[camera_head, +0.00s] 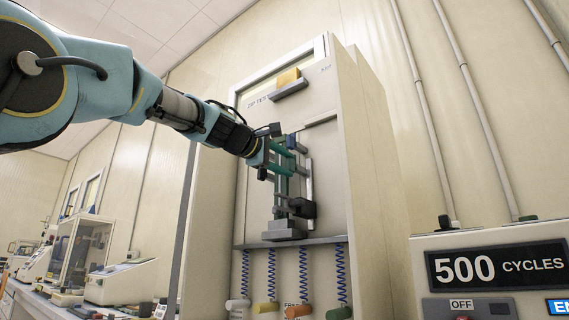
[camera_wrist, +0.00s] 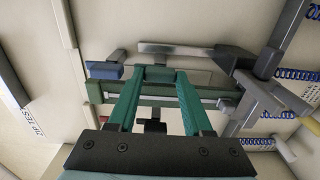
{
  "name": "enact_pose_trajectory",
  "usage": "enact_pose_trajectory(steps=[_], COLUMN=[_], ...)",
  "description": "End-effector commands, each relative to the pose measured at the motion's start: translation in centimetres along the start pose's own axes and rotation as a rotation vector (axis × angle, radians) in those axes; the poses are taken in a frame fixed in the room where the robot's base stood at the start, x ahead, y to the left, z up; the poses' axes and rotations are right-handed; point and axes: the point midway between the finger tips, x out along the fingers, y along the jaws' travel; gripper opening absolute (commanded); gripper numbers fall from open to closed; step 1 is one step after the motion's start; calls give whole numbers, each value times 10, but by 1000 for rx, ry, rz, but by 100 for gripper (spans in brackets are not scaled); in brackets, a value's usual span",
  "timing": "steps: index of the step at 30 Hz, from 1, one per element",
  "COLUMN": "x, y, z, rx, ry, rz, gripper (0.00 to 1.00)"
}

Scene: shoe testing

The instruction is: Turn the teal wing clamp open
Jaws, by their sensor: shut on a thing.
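The teal wing clamp (camera_wrist: 159,73) shows in the wrist view as a small teal block on a dark green bar, between my fingertips. My gripper (camera_wrist: 157,80) is shut on it, with one finger on each side. In the head view my gripper (camera_head: 296,161) reaches in from the upper left to the front of the zip tester (camera_head: 327,165). The clamp itself is hard to tell apart from my teal fingers there.
A grey block (camera_head: 284,228) sits on the tester's ledge below the clamp. Blue coiled cords (camera_head: 303,271) with coloured handles hang under it. A yellow block (camera_head: 288,77) is on a bracket above. A counter reading 500 cycles (camera_head: 497,266) stands at lower right.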

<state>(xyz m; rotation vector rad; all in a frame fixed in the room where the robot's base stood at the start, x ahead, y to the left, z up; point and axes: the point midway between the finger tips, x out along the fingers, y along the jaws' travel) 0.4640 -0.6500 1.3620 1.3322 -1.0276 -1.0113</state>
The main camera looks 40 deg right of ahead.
Motion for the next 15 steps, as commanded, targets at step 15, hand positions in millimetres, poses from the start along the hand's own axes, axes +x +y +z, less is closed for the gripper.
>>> enact_pose_trajectory(steps=[15], x=[0], y=[0], z=[0], rx=[0], ry=[-1], rz=[-1], gripper=[80])
